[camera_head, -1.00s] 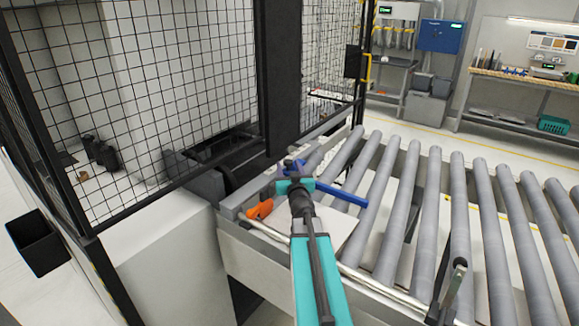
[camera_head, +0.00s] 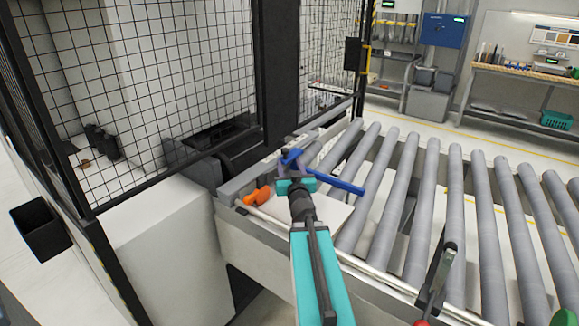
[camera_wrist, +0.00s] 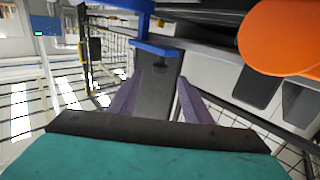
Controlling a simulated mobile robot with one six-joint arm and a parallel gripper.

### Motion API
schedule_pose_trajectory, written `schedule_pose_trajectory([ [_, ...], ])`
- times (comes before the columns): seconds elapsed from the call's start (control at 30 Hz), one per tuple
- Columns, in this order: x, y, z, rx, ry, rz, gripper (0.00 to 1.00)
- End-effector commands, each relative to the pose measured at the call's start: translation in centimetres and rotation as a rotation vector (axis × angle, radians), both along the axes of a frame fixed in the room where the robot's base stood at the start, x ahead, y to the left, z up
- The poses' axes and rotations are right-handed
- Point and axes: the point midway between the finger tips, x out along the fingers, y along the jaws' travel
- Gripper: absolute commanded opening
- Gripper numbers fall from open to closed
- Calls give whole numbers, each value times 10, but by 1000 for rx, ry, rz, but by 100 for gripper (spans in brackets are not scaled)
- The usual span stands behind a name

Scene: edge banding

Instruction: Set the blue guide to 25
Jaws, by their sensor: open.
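The blue guide is a long blue bar (camera_head: 338,182) lying out over the conveyor rollers, with a smaller blue part by my gripper. In the wrist view a blue piece (camera_wrist: 155,48) is just beyond my fingertips, in front of a dark upright part. My gripper (camera_head: 293,166), teal with purple fingers, is at the blue guide near the machine end. In the wrist view its fingers (camera_wrist: 164,80) are apart with nothing clearly between them. I cannot tell whether they touch the guide. No scale or number can be read.
An orange handle (camera_head: 257,196) sits left of my gripper and looms close in the wrist view (camera_wrist: 283,38). A mesh fence (camera_head: 120,90) and black post stand behind. Grey rollers (camera_head: 455,200) spread right. A lever (camera_head: 440,278) stands at the front rail.

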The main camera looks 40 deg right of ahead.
Motion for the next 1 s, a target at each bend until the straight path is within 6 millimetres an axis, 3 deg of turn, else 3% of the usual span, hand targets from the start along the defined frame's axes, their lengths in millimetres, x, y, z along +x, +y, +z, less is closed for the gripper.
schedule_pose_trajectory([
  [0.37, 8, 12, 12, 64, -94, 58, 45],
  [0.7, 34, 41, 31, 63, -163, 308, 45],
  [1.0, 28, 29, 16, 48, -76, 449, 45],
])
